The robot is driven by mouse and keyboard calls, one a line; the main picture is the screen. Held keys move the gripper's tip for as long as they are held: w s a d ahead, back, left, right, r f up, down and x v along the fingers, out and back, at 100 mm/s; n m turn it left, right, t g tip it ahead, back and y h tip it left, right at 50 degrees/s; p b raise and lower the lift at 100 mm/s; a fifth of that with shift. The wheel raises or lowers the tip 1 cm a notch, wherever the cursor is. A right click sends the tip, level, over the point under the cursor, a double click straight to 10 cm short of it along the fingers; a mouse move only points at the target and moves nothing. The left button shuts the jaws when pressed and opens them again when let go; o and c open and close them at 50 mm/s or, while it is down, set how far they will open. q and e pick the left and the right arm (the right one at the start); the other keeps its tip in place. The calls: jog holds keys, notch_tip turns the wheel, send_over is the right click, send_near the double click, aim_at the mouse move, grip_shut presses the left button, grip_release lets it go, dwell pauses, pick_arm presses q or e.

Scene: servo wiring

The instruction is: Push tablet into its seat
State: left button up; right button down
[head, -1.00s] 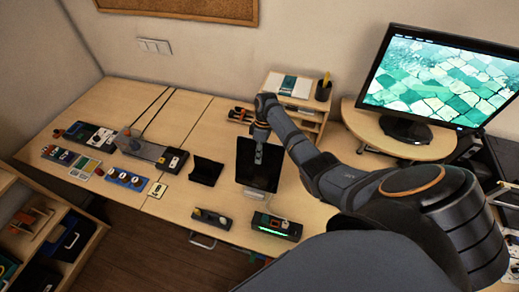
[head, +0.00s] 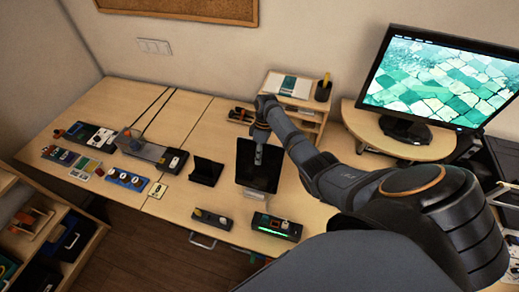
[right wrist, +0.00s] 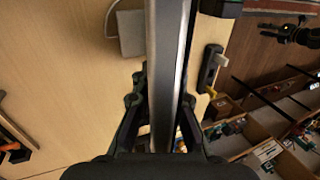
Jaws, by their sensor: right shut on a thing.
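The dark tablet (head: 248,178) is at the middle of the desk in the head view. My right gripper (head: 258,157) is shut on it from behind and above. In the right wrist view the tablet (right wrist: 168,60) shows edge-on as a long dark and silvery strip between the fingers of my right gripper (right wrist: 163,105). A black angled stand (head: 206,171) is just left of the tablet. I cannot tell which thing is the seat, or whether the tablet's lower edge touches anything. My left gripper is not in view.
A box with a green light strip (head: 276,228) and a small dark block (head: 212,219) are near the front edge. Several devices (head: 150,151) fill the left of the desk. A wooden shelf unit (head: 308,121) stands behind, and a monitor (head: 440,80) stands at right.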

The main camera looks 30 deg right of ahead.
aim_at(258, 167)
jog(key=shift+b+x, duration=0.3)
jog(key=shift+x, duration=0.7)
jog(key=c, duration=1.3)
grip_release()
